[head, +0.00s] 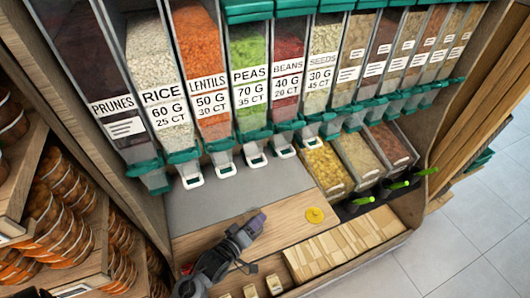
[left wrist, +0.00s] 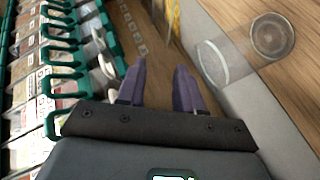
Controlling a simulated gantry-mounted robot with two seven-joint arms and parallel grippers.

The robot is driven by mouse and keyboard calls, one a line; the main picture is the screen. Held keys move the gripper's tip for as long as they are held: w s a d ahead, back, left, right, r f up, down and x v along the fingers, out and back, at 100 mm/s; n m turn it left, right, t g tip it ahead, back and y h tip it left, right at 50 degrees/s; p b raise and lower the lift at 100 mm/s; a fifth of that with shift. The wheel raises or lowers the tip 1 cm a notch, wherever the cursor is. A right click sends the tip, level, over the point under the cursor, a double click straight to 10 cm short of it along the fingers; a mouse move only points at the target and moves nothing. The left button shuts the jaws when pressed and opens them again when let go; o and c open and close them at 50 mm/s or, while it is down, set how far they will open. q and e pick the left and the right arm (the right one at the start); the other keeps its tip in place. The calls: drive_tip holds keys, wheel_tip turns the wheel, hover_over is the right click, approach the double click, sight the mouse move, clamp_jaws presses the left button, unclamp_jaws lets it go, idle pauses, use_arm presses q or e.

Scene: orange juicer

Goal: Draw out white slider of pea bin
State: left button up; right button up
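The pea bin (head: 250,75) holds green peas behind a "PEAS 70 G 35 CT" label, in the row of bins in the head view. Its white slider (head: 256,160) is a small loop sticking out under the green spout. My left gripper (head: 252,224) has purple fingers and is below and in front of the slider, apart from it, over the wooden counter. In the left wrist view its two fingers (left wrist: 159,85) stand apart with nothing between them, so it is open. My right gripper is in neither view.
Similar white sliders flank it, under lentils (head: 225,169) and beans (head: 286,152). Open bins with green-handled scoops (head: 398,185) stand at the right. A yellow disc (head: 314,215) lies on the counter. A clear container (left wrist: 213,62) is right of the fingers. The grey counter (head: 240,195) is clear.

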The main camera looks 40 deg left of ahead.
sight(260, 165)
use_arm(q)
drive_tip(key=w+a+r+n+t+y+p, duration=0.2)
drive_tip(key=a+r+n+t+y+p, duration=0.15)
drive_tip(key=r+n+p, duration=0.45)
drive_tip(key=shift+m+y, duration=0.3)
drive_tip(key=shift+y, duration=0.05)
drive_tip(key=x, duration=0.4)
drive_tip(key=r+x, duration=0.1)
drive_tip(key=x, duration=0.2)
drive_tip(key=a+x, duration=0.1)
drive_tip(key=x, duration=0.3)
drive_tip(key=shift+a+r+p, duration=0.2)
drive_tip(key=shift+r+p, duration=0.1)
drive_tip(key=shift+p, duration=0.05)
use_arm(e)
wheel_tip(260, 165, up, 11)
use_arm(q)
clamp_jaws()
